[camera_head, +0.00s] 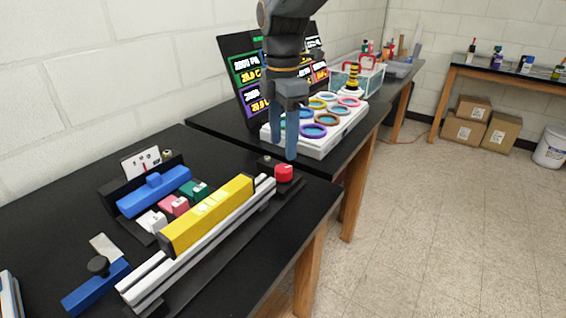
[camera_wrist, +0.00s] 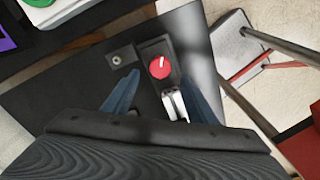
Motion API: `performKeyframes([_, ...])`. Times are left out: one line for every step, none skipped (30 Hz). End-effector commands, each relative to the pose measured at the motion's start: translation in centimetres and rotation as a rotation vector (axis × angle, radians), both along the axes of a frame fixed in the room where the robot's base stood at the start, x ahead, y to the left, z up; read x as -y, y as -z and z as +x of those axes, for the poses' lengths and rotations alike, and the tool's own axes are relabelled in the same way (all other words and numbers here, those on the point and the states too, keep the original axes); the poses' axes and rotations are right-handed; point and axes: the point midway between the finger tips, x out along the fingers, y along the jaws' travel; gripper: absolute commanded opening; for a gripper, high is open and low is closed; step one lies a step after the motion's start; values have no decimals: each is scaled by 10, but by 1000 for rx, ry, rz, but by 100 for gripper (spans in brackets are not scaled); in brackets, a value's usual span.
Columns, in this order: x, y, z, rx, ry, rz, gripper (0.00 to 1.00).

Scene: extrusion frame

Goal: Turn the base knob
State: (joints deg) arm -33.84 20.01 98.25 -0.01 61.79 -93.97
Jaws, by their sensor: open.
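The base knob is a round red knob (camera_head: 284,173) at the far right end of the extrusion frame, on a dark base block. In the wrist view the red knob (camera_wrist: 159,67) shows from above with a white pointer mark, just beyond and between my fingertips. My gripper (camera_head: 289,148) hangs above the knob with its blue fingers pointing down. In the wrist view my gripper (camera_wrist: 160,85) is open with nothing between its fingers. The frame's silver rail (camera_head: 190,250) with a yellow bar (camera_head: 208,214) runs toward the front left. The rail end (camera_wrist: 176,103) lies near the right finger.
A small dark block with a round fitting (camera_wrist: 121,58) sits left of the knob. A white tray with coloured rings (camera_head: 318,128) and a display board (camera_head: 245,75) stand behind. A blue block (camera_head: 152,190) lies left of the yellow bar. The table's right edge is close.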

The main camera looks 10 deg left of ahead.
Motion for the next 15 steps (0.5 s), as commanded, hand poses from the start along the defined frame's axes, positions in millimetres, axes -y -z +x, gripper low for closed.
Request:
performKeyframes([1, 7, -1, -2, 0, -2, 52])
performKeyframes([1, 11, -1, -2, 1, -2, 52])
performKeyframes([1, 17, -1, -2, 1, -2, 52])
performKeyframes([1, 22, -1, -2, 2, -2, 52])
performKeyframes([1, 27, -1, -3, 2, -2, 52])
performKeyframes([1, 33, -1, -3, 2, -2, 52])
performKeyframes([1, 38, -1, -2, 3, -2, 52])
performKeyframes([1, 42, -1, -2, 3, -2, 52])
performKeyframes([1, 48, -1, -2, 3, -1, 52])
performKeyframes([1, 52, -1, -2, 3, -2, 52])
performKeyframes([1, 55, -1, -2, 4, -2, 52])
performKeyframes([1, 59, -1, -1, 4, -1, 52])
performKeyframes([1, 62, -1, -1, 4, -1, 52])
performKeyframes([1, 64, -1, -2, 4, -1, 52])
performKeyframes([1, 67, -1, -1, 4, -1, 52])
